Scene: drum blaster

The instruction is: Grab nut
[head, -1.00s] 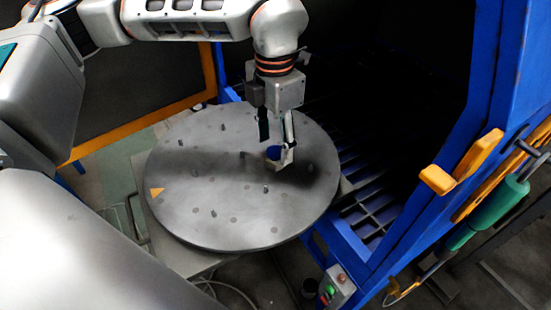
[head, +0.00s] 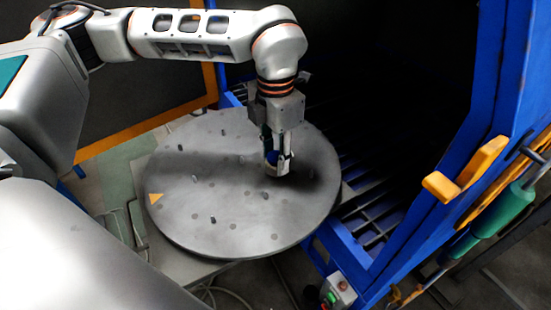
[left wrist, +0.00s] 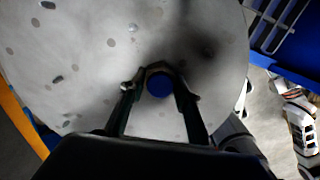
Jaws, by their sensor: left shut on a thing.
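The nut (left wrist: 160,86) shows as a round blue shape between my left gripper's fingertips in the left wrist view. In the head view a bit of the blue nut (head: 271,156) shows between the fingers. My left gripper (head: 277,166) points down at the round grey turntable (head: 215,220), right of its middle. It is shut on the nut, one finger on each side. The fingertips (left wrist: 160,70) also show in the left wrist view. I cannot tell whether the nut touches the turntable. My right gripper is not in view.
Several small dark pieces lie scattered on the turntable, and an orange triangle (head: 156,198) marks its left edge. The blue blaster cabinet frame (head: 483,140) with a yellow handle (head: 467,168) stands at the right. A button box (head: 338,287) sits at the lower front.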

